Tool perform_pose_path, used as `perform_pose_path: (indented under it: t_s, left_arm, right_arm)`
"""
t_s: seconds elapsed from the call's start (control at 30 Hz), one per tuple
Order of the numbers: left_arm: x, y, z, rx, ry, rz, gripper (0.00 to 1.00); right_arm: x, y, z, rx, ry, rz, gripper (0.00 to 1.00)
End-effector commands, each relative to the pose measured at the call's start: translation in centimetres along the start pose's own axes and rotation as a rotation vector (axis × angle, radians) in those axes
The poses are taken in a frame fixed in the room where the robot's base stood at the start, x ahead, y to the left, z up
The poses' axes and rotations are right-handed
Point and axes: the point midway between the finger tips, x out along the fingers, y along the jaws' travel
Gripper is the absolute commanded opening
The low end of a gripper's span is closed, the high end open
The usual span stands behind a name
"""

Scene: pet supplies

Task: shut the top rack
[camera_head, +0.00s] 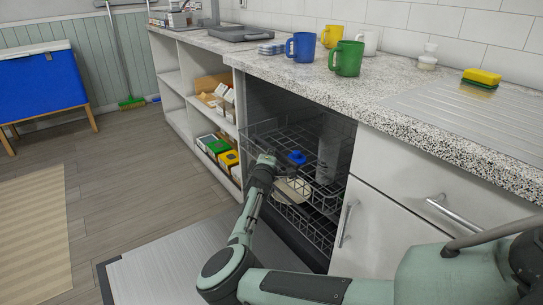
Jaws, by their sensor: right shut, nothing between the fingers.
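The dishwasher under the counter is open, with its door (165,262) folded down flat near the floor. The top rack (262,128) is a dark wire basket that sticks out of the opening. A small blue item (297,157) shows at the rack, beside my gripper; I cannot tell what it is. My right gripper (268,160) is at the front of the top rack, shut and empty. I cannot tell whether it touches the wires. The lower rack (312,225) is below, with a pale dish (293,190) in it. My left gripper is not in view.
Green (346,58), blue (301,47) and yellow (332,36) mugs stand on the counter (290,72) above. Drawer fronts with a bar handle (348,222) are right of the opening. Open shelves (172,82) with boxes are to the left.

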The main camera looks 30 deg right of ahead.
Motion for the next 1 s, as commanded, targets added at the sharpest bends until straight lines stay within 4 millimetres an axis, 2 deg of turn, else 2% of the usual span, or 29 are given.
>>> perform_pose_path:
  t_s: [0.17, 0.33, 0.5, 0.67, 1.0]
  left_arm:
    - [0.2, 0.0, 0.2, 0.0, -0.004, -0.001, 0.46]
    - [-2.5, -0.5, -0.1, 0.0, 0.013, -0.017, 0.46]
    - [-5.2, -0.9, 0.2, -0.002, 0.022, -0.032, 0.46]
    - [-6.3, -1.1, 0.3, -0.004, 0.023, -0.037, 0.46]
    - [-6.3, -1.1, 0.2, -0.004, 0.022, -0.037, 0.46]
  right_arm:
    - [0.8, 0.2, 0.9, -0.001, -0.001, 0.001, 0.0]
    - [3.7, 1.1, 3.9, -0.004, -0.003, 0.005, 0.0]
    - [5.9, 2.0, 6.0, -0.003, -0.001, 0.002, 0.0]
    - [6.5, 2.4, 6.6, 0.0, -0.001, 0.0, 0.0]
    - [6.6, 2.7, 6.9, 0.0, -0.005, 0.004, 0.0]
